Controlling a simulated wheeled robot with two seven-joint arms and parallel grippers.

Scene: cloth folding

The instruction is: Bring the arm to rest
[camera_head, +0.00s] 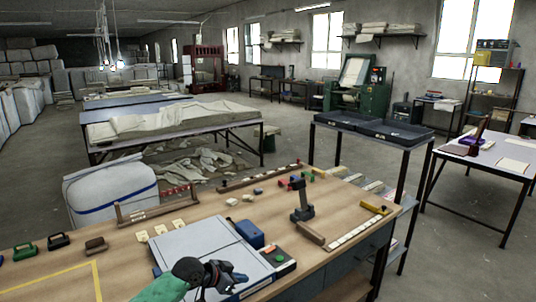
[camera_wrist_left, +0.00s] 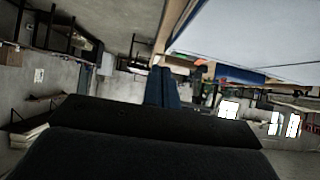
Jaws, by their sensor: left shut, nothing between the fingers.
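My left gripper (camera_head: 238,279) is over the front part of the pale grey flat panel (camera_head: 190,243) on the wooden workbench (camera_head: 290,215). Its arm comes in from the bottom edge in a green sleeve. In the left wrist view its dark blue fingers (camera_wrist_left: 158,86) are together with nothing between them. That view is tilted, and the pale panel (camera_wrist_left: 260,35) fills its upper right, apart from the fingers. My right gripper is not in either view. How high the left gripper is above the panel is hard to tell.
A blue box (camera_head: 250,234) and a control box with a green button (camera_head: 279,258) are right of the panel. A dark clamp-like tool (camera_head: 302,203) stands farther right. Yellow tape (camera_head: 97,280) marks the left bench area, behind which lie dark green and brown handled items.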

